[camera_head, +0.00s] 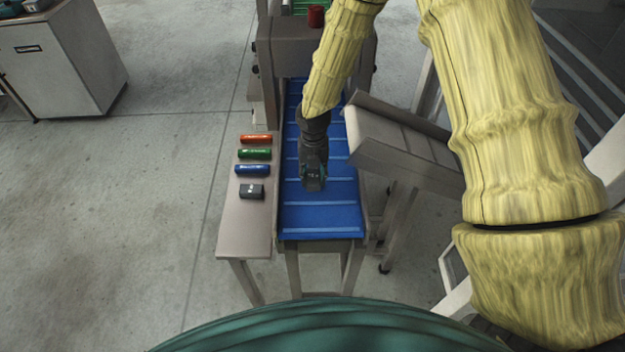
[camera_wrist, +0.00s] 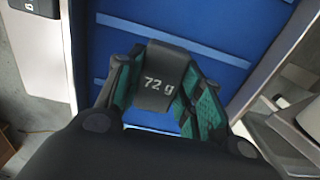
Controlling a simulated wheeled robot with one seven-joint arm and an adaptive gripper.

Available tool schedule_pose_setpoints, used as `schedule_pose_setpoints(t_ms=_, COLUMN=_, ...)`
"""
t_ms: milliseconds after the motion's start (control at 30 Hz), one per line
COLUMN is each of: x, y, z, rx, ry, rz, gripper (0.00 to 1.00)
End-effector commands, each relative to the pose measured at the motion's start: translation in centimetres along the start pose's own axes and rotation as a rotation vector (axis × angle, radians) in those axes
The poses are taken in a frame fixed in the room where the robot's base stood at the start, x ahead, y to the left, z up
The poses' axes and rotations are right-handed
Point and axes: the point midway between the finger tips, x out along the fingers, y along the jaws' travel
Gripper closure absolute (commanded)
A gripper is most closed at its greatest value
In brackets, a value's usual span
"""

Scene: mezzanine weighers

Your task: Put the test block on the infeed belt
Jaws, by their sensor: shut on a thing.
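My gripper (camera_head: 313,172) is over the near part of the blue infeed belt (camera_head: 320,218). In the wrist view its teal-lined fingers (camera_wrist: 160,95) are shut on a dark block (camera_wrist: 158,66) marked "72 g", one finger on each side. The block sits over the ribbed blue belt (camera_wrist: 200,22) there. I cannot tell whether its underside touches the belt. A similar dark block (camera_head: 251,191) lies on the narrow side shelf (camera_head: 245,222) left of the belt; part of it shows at the wrist view's top left corner (camera_wrist: 38,6).
Red (camera_head: 256,139), green (camera_head: 254,154) and blue (camera_head: 252,169) cylinders lie on the shelf behind the loose block. A grey machine housing (camera_head: 290,50) spans the belt's far end. A sloped metal chute (camera_head: 400,140) stands close on the right. The belt's near end is clear.

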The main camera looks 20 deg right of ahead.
Motion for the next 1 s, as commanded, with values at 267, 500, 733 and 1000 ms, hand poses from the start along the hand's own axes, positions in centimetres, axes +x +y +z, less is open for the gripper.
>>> schedule_pose_setpoints(t_ms=267, x=2.4, y=0.1, z=-0.1, rx=-0.002, ry=0.002, rz=-0.002, gripper=0.87)
schedule_pose_setpoints(t_ms=500, x=3.1, y=0.1, z=0.0, rx=-0.001, ry=-0.001, rz=0.0, gripper=0.87)
schedule_pose_setpoints(t_ms=733, x=3.4, y=0.1, z=0.0, rx=-0.001, ry=0.0, rz=0.0, gripper=0.87)
schedule_pose_setpoints(t_ms=1000, x=3.3, y=0.1, z=0.0, rx=-0.001, ry=0.0, rz=0.0, gripper=0.42)
